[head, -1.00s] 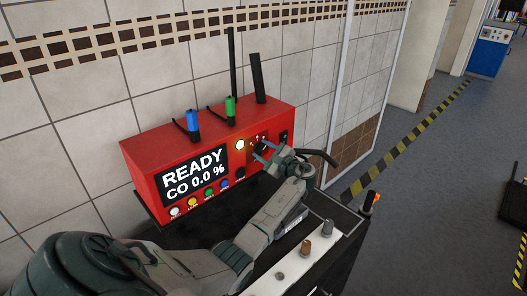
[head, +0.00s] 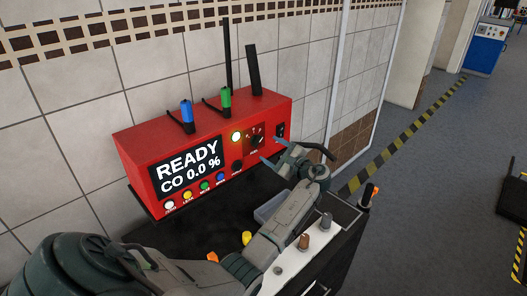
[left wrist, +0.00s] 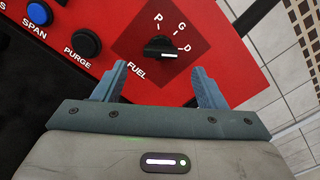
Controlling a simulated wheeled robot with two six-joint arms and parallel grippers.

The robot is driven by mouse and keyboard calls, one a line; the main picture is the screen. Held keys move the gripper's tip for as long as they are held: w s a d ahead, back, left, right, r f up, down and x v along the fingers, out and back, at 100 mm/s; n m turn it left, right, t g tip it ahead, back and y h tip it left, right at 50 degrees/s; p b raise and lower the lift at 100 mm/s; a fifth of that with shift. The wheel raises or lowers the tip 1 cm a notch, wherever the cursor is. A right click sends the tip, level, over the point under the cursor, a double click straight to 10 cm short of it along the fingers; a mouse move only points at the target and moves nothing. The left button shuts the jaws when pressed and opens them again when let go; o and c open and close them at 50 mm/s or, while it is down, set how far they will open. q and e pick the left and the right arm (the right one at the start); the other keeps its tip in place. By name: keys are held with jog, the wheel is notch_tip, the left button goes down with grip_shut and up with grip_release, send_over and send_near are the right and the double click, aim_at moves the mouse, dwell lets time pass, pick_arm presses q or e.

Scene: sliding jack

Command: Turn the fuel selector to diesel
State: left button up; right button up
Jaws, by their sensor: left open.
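The fuel selector is a black round knob (left wrist: 160,47) on a dark red patch of the red analyser's front, with the marks P, G and D around it and FUEL below. In the head view the knob (head: 257,134) sits right of the lit lamp. My left gripper (head: 270,151) is open and empty, just in front of the panel and apart from the knob. In the left wrist view its fingers (left wrist: 160,67) lie to either side below the knob. My right gripper is out of view.
A black switch (head: 281,131) is right of the knob.

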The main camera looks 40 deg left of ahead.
pick_arm(q)
jog(key=d, duration=0.2)
jog(key=d+b, duration=0.1)
jog(key=d, duration=0.2)
jog(key=shift+s+b, duration=0.2)
jog(key=shift+b, duration=0.1)
jog(key=shift+f, duration=0.1)
